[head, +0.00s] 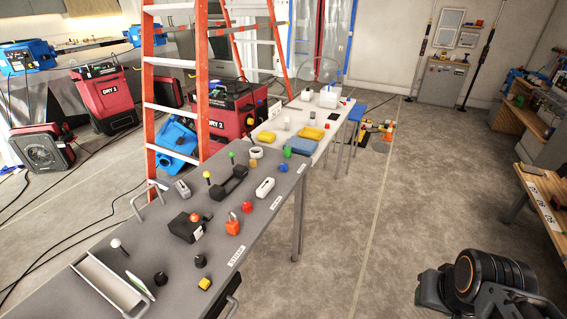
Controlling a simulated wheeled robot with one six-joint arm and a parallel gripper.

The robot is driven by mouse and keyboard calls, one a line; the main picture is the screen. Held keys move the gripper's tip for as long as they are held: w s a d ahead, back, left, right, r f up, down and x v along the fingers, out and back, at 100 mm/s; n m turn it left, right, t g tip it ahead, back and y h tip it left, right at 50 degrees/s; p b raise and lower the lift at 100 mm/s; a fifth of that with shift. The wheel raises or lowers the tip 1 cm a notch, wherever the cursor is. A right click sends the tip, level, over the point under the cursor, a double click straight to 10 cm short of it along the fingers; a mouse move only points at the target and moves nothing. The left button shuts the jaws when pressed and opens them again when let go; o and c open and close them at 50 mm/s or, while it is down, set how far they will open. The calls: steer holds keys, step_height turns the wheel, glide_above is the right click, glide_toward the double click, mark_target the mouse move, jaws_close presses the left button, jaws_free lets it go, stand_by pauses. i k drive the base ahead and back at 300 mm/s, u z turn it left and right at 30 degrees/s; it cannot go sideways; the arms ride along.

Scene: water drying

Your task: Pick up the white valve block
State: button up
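A small white block (265,187) with a dark slot in its top lies on the grey table (215,215), near its right edge; it looks like the white valve block.
An orange ladder (202,70) stands behind the table. A wooden bench (545,195) is at the right. The concrete floor between is clear.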

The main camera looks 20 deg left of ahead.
mark_target(267, 185)
steer(key=i, duration=2.6)
steer(key=u, duration=3.8)
